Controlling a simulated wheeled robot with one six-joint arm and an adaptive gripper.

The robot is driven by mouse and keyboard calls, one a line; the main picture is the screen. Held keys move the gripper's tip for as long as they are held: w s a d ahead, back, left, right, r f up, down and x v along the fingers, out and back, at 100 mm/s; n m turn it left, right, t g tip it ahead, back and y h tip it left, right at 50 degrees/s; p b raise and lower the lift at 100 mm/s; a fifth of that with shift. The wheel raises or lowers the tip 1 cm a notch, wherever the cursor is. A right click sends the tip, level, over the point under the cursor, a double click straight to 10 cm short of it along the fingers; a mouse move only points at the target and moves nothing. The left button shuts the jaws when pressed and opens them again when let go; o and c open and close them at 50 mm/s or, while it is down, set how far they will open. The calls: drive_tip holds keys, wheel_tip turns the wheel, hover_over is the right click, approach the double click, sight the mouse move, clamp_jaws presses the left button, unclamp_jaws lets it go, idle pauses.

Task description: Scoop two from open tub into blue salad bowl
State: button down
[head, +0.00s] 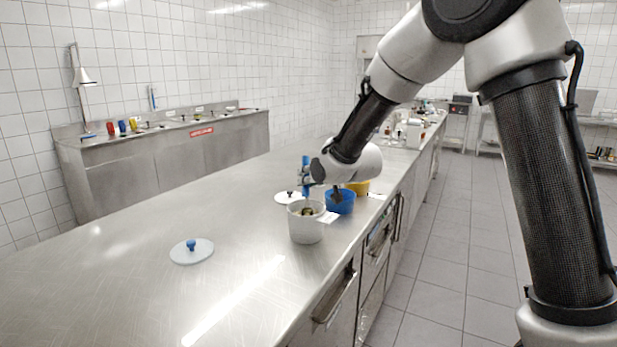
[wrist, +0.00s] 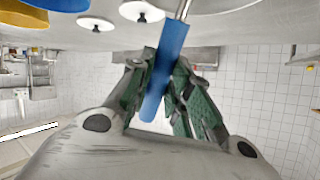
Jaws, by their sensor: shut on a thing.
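The open white tub (head: 306,229) stands on the steel counter, with dark and yellowish contents inside. The blue salad bowl (head: 341,206) is just behind it to the right, partly covered by my arm; a blue edge at the top left of the wrist view (wrist: 60,4) looks like it. My gripper (head: 306,178) is above the counter, behind the tub. It is shut on an upright blue handle (head: 305,161), which shows tilted between the fingers in the wrist view (wrist: 164,75). A metal shaft (wrist: 183,9) runs from the handle out of frame; its far end is hidden.
A yellow bowl (head: 360,187) sits behind the blue one. A lid with a blue knob (head: 191,252) lies left of the tub, and a dark-knobbed lid (head: 287,199) lies behind it. The counter (head: 110,290) is clear at the front left. A sink unit (head: 160,165) stands along the back wall.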

drive_tip(key=shift+f, duration=0.95)
idle(2.3)
wheel_tip(320, 180, up, 13)
drive_tip(key=shift+f, duration=0.2)
idle(0.7)
idle(0.4)
